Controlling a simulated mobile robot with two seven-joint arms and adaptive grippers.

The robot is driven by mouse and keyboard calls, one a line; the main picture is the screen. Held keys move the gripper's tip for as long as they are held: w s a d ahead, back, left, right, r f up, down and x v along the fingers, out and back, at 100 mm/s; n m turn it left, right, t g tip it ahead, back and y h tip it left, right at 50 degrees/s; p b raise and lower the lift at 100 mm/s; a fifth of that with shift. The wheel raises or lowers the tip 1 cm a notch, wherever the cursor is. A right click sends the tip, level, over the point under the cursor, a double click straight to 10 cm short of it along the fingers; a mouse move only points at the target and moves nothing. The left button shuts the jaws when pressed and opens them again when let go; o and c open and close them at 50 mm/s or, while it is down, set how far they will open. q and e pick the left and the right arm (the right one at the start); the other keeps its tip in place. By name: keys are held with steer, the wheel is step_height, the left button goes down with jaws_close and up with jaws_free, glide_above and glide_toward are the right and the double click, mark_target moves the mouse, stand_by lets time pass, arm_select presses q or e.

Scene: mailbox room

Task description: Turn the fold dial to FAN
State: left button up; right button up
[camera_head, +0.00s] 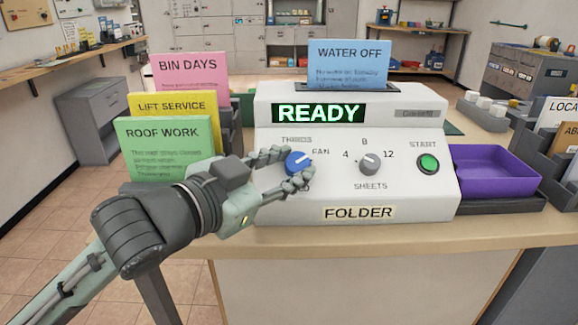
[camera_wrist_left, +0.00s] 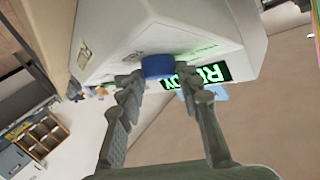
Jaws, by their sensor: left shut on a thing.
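The fold dial (camera_head: 298,160) is a blue knob on the sloped white front of the folder machine (camera_head: 290,195). The labels THIRDS and FAN (camera_head: 320,151) are printed above it and to its upper right. I cannot tell for sure where its pointer mark aims. My left gripper (camera_head: 290,168) reaches in from the left and is shut on the dial, one finger above and one below. In the left wrist view the blue dial (camera_wrist_left: 158,66) sits between the two fingertips (camera_wrist_left: 160,82). My right gripper is not in view.
A grey SHEETS knob (camera_head: 369,163) and a green START button (camera_head: 428,163) sit to the right. The green display (camera_head: 318,112) reads READY. A blue WATER OFF sheet (camera_head: 348,66) stands behind. Coloured notices (camera_head: 165,145) stand left; a purple tray (camera_head: 490,170) lies right.

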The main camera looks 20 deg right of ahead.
arm_select(q)
steer(key=shift+w+r+m+g, duration=0.1)
steer(key=shift+m+g, duration=0.3)
steer(key=o, duration=1.2)
steer(key=shift+c, duration=0.2)
steer(key=v, duration=0.7)
steer(key=shift+a, duration=0.25)
